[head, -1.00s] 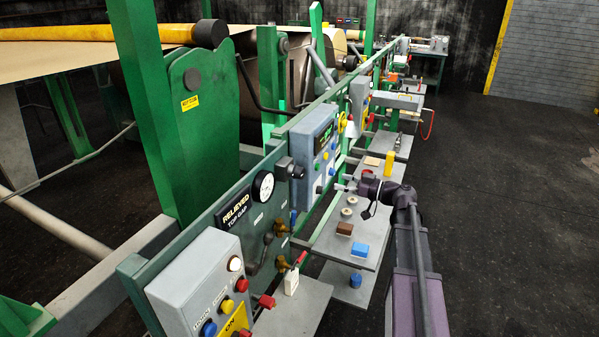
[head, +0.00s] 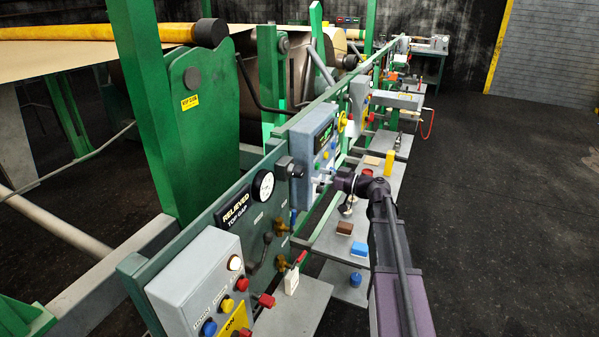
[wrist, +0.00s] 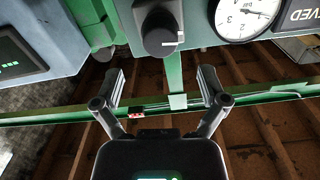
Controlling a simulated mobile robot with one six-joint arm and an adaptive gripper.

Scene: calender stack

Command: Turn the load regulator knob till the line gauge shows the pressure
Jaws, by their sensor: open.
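The regulator knob (wrist: 160,33) is a dark round knob with a white index line, on the green rail at the top of the wrist view; in the head view it is the dark knob (head: 295,171) beside the gauge. The line gauge (wrist: 245,17) is a round white dial just right of the knob in the wrist view; in the head view the gauge (head: 263,186) sits left of it. My gripper (wrist: 158,78) is open and empty, its fingers apart below the knob and not touching it. In the head view my gripper (head: 326,179) is right of the knob.
A grey box with a green display (head: 323,138) is mounted beyond the knob. A "RELIEVED" sign (head: 237,211) sits near the gauge, and brass valves (head: 281,227) are below. Shelves with small blocks (head: 344,228) lie under the rail. The floor at right is clear.

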